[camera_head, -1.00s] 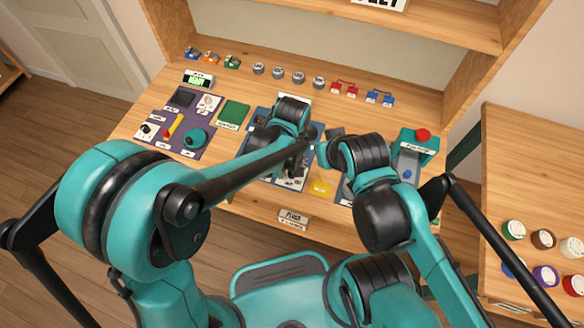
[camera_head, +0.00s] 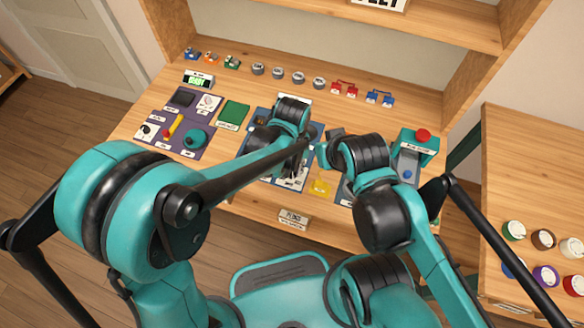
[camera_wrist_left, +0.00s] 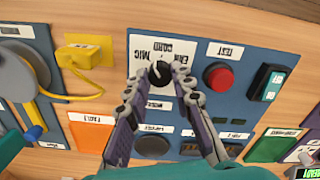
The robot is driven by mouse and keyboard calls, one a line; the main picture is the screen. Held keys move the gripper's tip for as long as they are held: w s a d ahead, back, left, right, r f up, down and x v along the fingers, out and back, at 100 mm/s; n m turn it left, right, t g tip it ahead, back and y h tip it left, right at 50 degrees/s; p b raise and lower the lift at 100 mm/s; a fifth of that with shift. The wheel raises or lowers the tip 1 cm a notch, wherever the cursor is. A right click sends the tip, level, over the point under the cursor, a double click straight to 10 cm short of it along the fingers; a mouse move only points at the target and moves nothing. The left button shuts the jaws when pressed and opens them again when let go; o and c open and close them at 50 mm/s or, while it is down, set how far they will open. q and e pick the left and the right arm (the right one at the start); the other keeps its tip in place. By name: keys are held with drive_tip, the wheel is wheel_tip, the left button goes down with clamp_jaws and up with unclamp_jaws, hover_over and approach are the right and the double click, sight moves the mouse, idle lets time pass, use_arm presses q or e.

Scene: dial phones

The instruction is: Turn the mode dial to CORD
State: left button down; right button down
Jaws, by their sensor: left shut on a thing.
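The mode dial (camera_wrist_left: 160,74) is a small black knob on a white plate (camera_wrist_left: 178,52) with printed words around it, CORD and MIC among them, upside down in the left wrist view. My left gripper (camera_wrist_left: 162,84) is shut on the dial, a fingertip at each side. A light mark shows on the dial, but I cannot tell exactly which word it points at. In the head view my left gripper (camera_head: 297,168) is over the middle blue board, and the dial is hidden behind it.
A yellow block with a cable (camera_wrist_left: 84,53) is at the left. In the head view, a red-topped teal box (camera_head: 417,147) stands right of my right arm.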

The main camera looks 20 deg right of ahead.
sight(292, 172)
use_arm(q)
drive_tip(key=m, duration=0.6)
idle(0.6)
drive_tip(key=c, duration=1.3)
unclamp_jaws()
wheel_tip(292, 172, up, 12)
